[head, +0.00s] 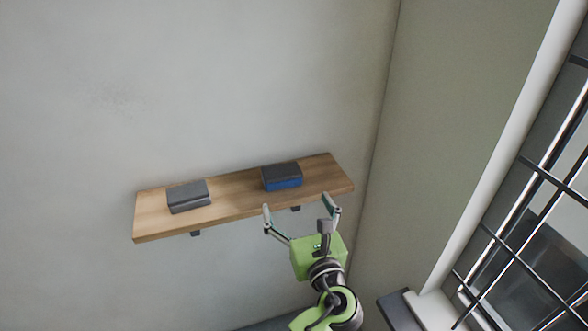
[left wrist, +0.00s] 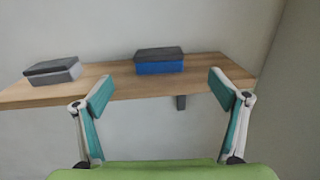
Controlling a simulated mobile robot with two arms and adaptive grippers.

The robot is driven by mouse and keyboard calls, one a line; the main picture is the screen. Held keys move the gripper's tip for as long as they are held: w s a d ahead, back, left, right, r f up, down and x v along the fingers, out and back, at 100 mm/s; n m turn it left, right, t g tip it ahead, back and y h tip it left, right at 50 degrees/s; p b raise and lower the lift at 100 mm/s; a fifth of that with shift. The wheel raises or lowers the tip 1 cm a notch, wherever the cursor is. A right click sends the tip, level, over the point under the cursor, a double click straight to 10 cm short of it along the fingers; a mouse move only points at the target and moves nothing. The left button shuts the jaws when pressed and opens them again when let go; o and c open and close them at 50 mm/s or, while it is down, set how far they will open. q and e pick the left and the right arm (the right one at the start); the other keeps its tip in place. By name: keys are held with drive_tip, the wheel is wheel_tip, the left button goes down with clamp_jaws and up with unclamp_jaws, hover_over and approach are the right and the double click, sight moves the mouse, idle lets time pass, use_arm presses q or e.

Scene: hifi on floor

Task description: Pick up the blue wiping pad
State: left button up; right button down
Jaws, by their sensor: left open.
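The blue wiping pad (head: 283,184) is a small block with a dark grey top and a blue lower part. It lies on the right half of a wooden wall shelf (head: 232,197). In the left wrist view the pad (left wrist: 160,66) stands beyond my fingertips, between them in the picture. My left gripper (head: 299,212) is open and empty in front of the shelf's front edge, apart from the pad. Its two fingers also show spread wide in the left wrist view (left wrist: 160,92). My right gripper is in neither view.
A similar all-grey block (head: 188,196) lies on the left half of the shelf, with bare wood between it and the blue one. Dark brackets (head: 195,233) hold the shelf. A side wall (head: 455,120) and a barred window (head: 530,210) are at the right.

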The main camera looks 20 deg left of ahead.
use_arm(q)
drive_tip(key=p, duration=0.1)
approach(281, 170)
drive_tip(key=x, duration=0.4)
drive_tip(key=shift+a, duration=0.1)
drive_tip(key=shift+w+a, duration=0.2)
drive_tip(key=shift+w, duration=0.3)
drive_tip(key=p+x, duration=0.1)
drive_tip(key=x, duration=0.3)
drive_tip(key=shift+w+p, duration=0.15)
drive_tip(key=shift+p, duration=0.2)
drive_tip(key=shift+w+a+f, duration=0.1)
drive_tip(key=shift+w+a, duration=0.05)
drive_tip(key=shift+w, duration=0.1)
drive_tip(key=c, duration=1.2)
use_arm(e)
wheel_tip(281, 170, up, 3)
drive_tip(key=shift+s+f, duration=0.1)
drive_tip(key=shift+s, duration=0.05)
